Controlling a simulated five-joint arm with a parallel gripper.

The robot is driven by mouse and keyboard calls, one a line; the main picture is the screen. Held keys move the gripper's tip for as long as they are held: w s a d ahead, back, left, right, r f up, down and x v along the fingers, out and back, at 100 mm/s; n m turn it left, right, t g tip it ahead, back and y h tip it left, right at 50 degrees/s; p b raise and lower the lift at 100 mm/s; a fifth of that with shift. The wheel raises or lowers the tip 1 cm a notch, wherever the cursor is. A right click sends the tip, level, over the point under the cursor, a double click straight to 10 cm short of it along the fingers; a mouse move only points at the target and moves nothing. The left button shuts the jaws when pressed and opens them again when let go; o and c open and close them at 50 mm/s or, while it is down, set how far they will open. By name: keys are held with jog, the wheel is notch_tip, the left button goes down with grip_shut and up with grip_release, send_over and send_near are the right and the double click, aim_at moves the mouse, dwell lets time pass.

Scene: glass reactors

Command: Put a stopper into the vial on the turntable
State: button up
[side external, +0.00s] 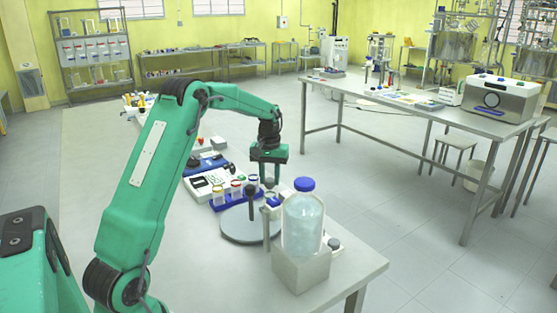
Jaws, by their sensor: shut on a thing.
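A dark upright post (252,204) stands over the turntable in this view. A small blue item (273,202) shows just below the gripper. The vial on the turntable cannot be told apart clearly; the post and the large bottle hide part of that area.
A large blue-capped bottle (304,222) stands on a grey block (300,268) at right front. A blue rack (222,205) with several colour-topped vials stands behind the turntable, beside a white device (203,188). The bench's front right corner (365,262) is clear.

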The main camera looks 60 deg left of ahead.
jog(key=shift+f, duration=1.35)
dwell(1.6)
jog(key=o, duration=1.3)
jog(key=shift+r, duration=3.45)
jog(key=shift+r, duration=0.1)
